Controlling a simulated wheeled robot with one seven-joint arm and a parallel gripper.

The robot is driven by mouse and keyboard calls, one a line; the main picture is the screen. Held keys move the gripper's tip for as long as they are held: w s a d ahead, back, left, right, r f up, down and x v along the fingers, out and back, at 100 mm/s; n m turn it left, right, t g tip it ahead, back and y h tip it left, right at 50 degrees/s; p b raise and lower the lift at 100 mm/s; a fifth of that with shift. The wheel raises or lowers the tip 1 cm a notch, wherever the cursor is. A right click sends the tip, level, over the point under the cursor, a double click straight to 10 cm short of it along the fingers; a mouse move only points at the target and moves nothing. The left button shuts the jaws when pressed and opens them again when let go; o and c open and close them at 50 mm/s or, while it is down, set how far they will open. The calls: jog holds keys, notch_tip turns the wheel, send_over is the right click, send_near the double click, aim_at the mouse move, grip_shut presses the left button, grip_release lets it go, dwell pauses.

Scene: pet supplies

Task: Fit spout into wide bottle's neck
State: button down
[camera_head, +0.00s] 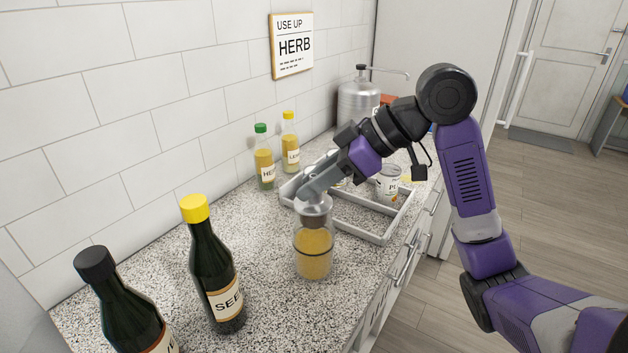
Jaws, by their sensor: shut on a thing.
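A wide clear bottle (313,262) with yellow contents and a dark line around it stands upright on the speckled counter. My gripper (308,197) reaches down to the bottle's top from the upper right. It is shut on a grey piece (314,216), which looks like the spout, directly over the bottle's mouth. The fingers and the pale top hide much of this piece. I cannot tell whether it is seated in the neck or only resting above it.
Dark bottles with yellow (212,270) and black (120,310) caps stand at front left. Green-capped (264,160) and yellow-capped (290,143) bottles and a metal canister (358,103) stand farther back.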

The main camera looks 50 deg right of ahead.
jog(key=c, duration=1.1)
grip_release()
jog(key=shift+o, duration=0.2)
jog(key=v, duration=0.8)
jog(key=shift+w+f, duration=0.1)
